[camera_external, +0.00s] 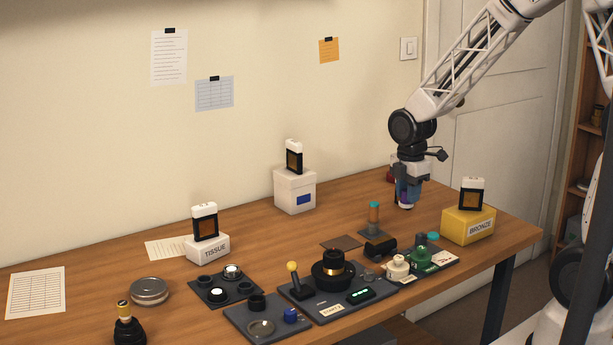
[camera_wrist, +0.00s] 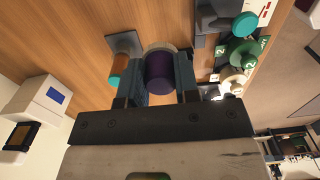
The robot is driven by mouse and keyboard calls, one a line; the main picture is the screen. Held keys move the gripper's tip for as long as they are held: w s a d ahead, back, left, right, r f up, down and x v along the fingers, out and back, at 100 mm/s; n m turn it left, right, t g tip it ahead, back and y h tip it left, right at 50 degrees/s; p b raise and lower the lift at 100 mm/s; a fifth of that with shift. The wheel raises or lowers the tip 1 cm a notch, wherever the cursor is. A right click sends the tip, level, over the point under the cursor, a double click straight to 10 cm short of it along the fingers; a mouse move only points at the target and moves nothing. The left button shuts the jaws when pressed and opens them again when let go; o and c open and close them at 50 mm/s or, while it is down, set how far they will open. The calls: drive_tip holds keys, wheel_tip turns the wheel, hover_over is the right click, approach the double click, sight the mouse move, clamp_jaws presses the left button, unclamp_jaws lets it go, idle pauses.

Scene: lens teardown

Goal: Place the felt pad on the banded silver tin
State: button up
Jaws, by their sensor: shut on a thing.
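My gripper (camera_external: 406,192) is above the right rear of the table, pointing down. Its fingers (camera_wrist: 160,72) are shut on a dark purple cylinder (camera_wrist: 159,76) with a pale rim; its lower end also shows in the external view (camera_external: 405,201). I cannot tell whether its lower end touches the table. A round silver tin (camera_external: 149,290) with a banded side lies at the table's left, far from my gripper. A flat dark brown square (camera_external: 341,243) lies mid-table; it may be the felt pad, but I cannot tell for sure.
An orange cylinder with a teal cap (camera_external: 374,215) stands close to my gripper. A yellow BRONZE box (camera_external: 468,227) is right, a white box (camera_external: 294,192) behind, and a TISSUE box (camera_external: 207,248) left. Trays of lens parts (camera_external: 330,303) fill the front; a black-handled tool (camera_external: 127,327) stands near the tin.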

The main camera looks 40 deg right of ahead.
drive_tip(key=shift+a, duration=0.1)
drive_tip(key=shift+w+a, duration=0.35)
drive_tip(key=shift+a, duration=0.2)
drive_tip(key=w+a, duration=0.3)
drive_tip(key=a, duration=0.9)
drive_tip(key=w+a, duration=0.3)
drive_tip(key=a, duration=0.8)
drive_tip(key=s+a, duration=0.2)
drive_tip(key=a, duration=0.8)
drive_tip(key=s+a+f, duration=0.1)
drive_tip(key=s+a, duration=0.1)
drive_tip(key=a, duration=0.7)
drive_tip(key=s+a, duration=0.2)
drive_tip(key=a, duration=0.8)
drive_tip(key=shift+a+f, duration=0.35)
hover_over(150, 285)
drive_tip(key=shift+f, duration=0.75)
